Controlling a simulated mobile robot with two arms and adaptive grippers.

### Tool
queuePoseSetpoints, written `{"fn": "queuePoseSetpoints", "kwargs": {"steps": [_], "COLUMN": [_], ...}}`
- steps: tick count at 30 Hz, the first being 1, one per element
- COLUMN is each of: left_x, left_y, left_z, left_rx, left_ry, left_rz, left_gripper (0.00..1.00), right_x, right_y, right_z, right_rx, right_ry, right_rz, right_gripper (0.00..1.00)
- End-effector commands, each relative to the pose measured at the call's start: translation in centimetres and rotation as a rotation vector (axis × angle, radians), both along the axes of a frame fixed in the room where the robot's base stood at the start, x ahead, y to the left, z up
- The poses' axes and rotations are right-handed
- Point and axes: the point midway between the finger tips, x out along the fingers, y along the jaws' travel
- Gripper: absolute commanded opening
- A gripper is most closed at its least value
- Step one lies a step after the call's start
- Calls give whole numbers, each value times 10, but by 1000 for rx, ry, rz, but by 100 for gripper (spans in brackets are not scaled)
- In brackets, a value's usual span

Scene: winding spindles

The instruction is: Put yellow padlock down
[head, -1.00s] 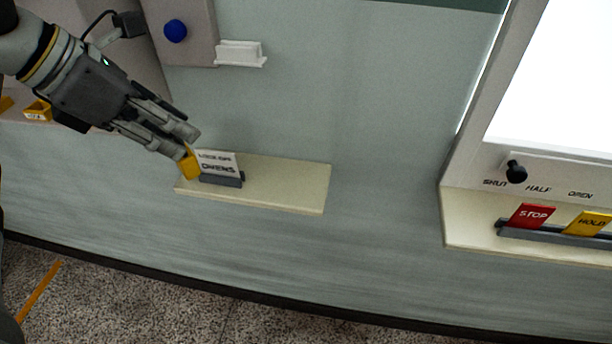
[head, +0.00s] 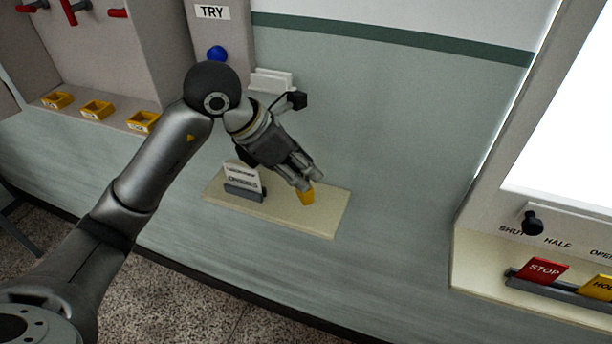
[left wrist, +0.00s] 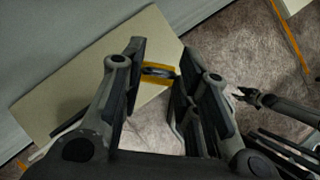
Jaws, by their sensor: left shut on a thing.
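The yellow padlock (head: 307,195) is between the fingertips of my left gripper (head: 303,184), over the right part of the cream shelf (head: 325,221). In the left wrist view the padlock (left wrist: 157,71) shows between the two fingers, with the shelf (left wrist: 70,85) behind it. My left gripper is shut on the padlock. I cannot tell whether the padlock's underside touches the shelf. A dark jointed part at the right of the left wrist view looks like my right gripper (left wrist: 245,94); its jaws are too small to read.
A grey holder (head: 245,193) with white printed cards (head: 240,176) stands on the shelf's left part. The shelf between it and the padlock is clear. Yellow bins (head: 96,109) line a ledge at left. A red STOP card (head: 543,269) stands at right.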

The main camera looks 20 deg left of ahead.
Motion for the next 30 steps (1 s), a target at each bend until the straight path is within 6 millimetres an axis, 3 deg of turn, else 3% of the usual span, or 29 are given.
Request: {"fn": "queuePoseSetpoints", "kwargs": {"steps": [8, 15, 29, 30], "left_x": [14, 13, 13, 13], "left_y": [-8, -7, -7, -7], "left_z": [-20, -43, -52, -51], "left_rx": [-1, -1, 0, 0], "left_ry": [3, 2, -2, -1], "left_rz": [-1, 0, 0, -1], "left_gripper": [0, 0, 0, 32], "right_x": [0, 0, 0, 0], "right_y": [-6, -5, 4, 4], "right_z": [9, 21, 16, 16], "right_rx": [-7, -6, 5, 5], "right_ry": [-1, 0, 0, 0], "right_rz": [-3, -3, -5, -5], "right_gripper": [40, 40, 40, 40]}}
